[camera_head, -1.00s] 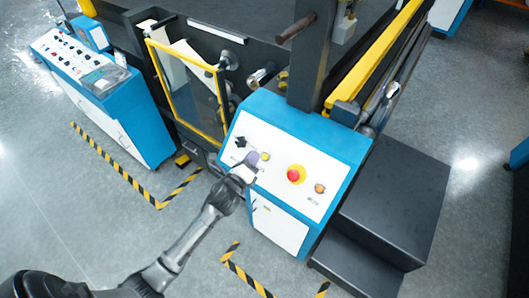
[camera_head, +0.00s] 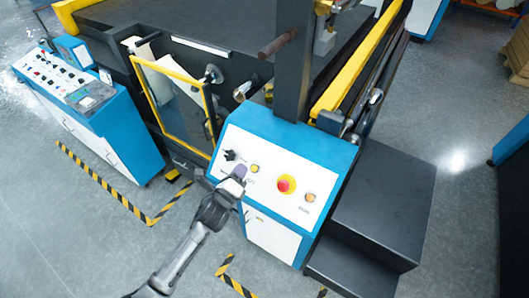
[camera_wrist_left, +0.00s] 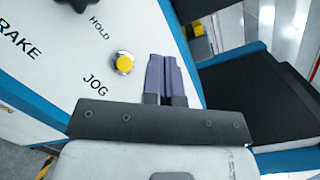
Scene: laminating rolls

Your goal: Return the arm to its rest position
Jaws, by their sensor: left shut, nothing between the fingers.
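My left arm (camera_head: 185,250) reaches up from the bottom of the head view to the control box. My right gripper is not in view.
The blue control box (camera_head: 280,185) also carries a red button (camera_head: 286,184) and a black knob (camera_head: 230,155). Black steps (camera_head: 375,210) stand to its right. A yellow-framed guard (camera_head: 178,95) is behind left. Open floor with striped tape (camera_head: 110,182) lies at left.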

